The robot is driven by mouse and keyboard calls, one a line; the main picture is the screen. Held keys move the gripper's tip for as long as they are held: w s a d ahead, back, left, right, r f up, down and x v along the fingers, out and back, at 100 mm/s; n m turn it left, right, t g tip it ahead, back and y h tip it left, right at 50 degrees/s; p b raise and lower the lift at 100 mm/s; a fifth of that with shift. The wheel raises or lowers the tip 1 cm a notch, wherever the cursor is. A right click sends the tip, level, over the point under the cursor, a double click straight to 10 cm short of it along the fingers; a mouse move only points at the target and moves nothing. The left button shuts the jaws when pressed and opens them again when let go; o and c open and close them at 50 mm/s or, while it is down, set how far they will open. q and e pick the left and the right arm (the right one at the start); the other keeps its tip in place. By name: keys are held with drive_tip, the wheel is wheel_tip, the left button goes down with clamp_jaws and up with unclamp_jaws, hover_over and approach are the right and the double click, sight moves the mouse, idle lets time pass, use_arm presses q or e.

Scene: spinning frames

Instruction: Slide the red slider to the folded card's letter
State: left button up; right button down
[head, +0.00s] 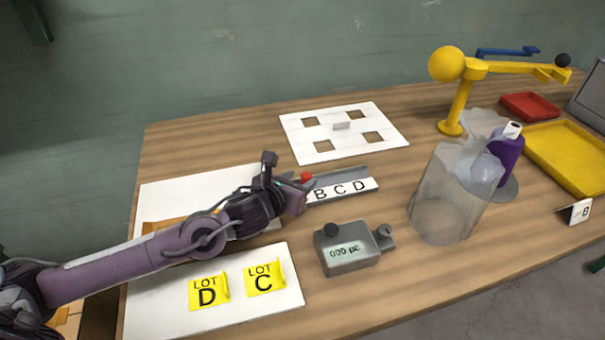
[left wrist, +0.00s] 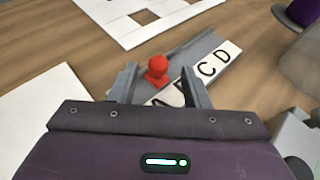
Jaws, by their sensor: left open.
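The red slider (head: 306,177) sits on a grey rail (head: 343,176) at its left end. The white letter strip (head: 372,184) shows B, C and D; its left end is hidden by my gripper. My left gripper (head: 297,181) is open at the slider. In the left wrist view, the red knob (left wrist: 157,68) stands between the spread fingers (left wrist: 158,82), with no clear grip on it. There the strip (left wrist: 229,52) shows C and D, with the other letters partly covered. The small folded card (head: 580,211) at the right edge of the table reads B. My right gripper is not in view.
A grey counter box (head: 345,248) stands in front of the rail. Yellow notes reading LOT D (head: 208,292) and LOT C (head: 264,277) lie on a white board. A translucent bin (head: 440,205), a purple bottle (head: 506,152) and a yellow tray (head: 570,150) are at the right.

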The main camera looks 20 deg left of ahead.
sight(306, 180)
use_arm(q)
drive_tip(key=shift+x, duration=1.4)
drive_tip(key=shift+f, duration=0.1)
clamp_jaws()
